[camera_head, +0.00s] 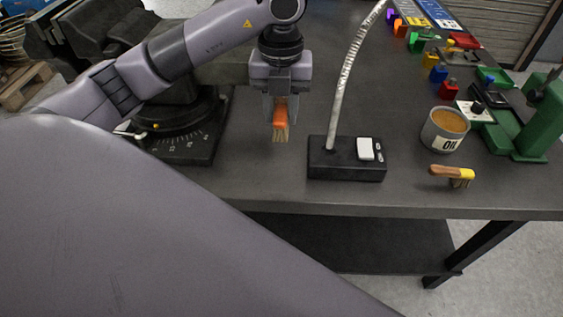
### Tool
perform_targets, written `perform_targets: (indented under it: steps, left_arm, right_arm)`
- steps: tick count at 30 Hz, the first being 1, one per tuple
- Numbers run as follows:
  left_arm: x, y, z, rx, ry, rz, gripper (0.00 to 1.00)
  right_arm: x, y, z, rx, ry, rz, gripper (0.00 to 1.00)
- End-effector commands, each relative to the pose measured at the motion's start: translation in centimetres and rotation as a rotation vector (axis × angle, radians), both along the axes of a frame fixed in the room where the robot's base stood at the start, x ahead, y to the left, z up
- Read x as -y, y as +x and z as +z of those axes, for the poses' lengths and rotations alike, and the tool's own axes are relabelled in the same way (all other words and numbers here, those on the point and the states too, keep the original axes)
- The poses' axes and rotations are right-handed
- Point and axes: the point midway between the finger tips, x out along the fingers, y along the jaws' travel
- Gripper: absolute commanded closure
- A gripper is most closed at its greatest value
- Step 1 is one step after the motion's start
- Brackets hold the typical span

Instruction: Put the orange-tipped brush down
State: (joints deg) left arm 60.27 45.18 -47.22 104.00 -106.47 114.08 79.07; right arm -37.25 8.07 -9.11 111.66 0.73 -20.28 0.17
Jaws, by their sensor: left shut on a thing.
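The orange-tipped brush (280,124) is in my left gripper (281,104), with its orange part between the fingers and its pale bristles pointing down. The gripper points straight down over the dark table (262,182), left of the black box with the bent metal tube. I cannot tell whether the bristles touch the table top. A second brush (453,174), with a brown handle and a yellow part, lies near the table's front edge at the right. My right gripper is not in view.
The black box (346,160) with a flexible metal tube stands right of my gripper. An oil can (445,130) and a green machine (535,125) stand farther right.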

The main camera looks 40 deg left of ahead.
Motion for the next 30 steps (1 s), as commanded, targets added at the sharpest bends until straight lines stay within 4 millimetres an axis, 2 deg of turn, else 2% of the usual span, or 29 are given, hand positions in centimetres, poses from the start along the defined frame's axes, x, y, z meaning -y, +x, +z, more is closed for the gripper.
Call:
perform_targets:
  steps: [3, 9, 19, 25, 30]
  left_arm:
    - [0.0, -0.1, -3.4, -0.006, 0.0, 0.0, 0.91]
    - [0.0, 0.0, -7.9, -0.003, -0.002, 0.0, 0.91]
    - [0.0, 0.0, -10.9, -0.001, -0.001, -0.001, 0.91]
    - [0.0, 0.0, -13.8, -0.001, -0.001, -0.001, 0.91]
    - [0.0, 0.0, -14.1, 0.002, -0.001, -0.002, 0.91]
  right_arm:
    - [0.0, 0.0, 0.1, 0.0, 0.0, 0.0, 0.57]
    - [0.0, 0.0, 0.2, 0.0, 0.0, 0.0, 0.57]
    - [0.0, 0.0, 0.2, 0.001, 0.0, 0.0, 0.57]
    - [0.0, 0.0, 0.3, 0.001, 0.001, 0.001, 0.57]
    - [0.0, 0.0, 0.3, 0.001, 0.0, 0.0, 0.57]
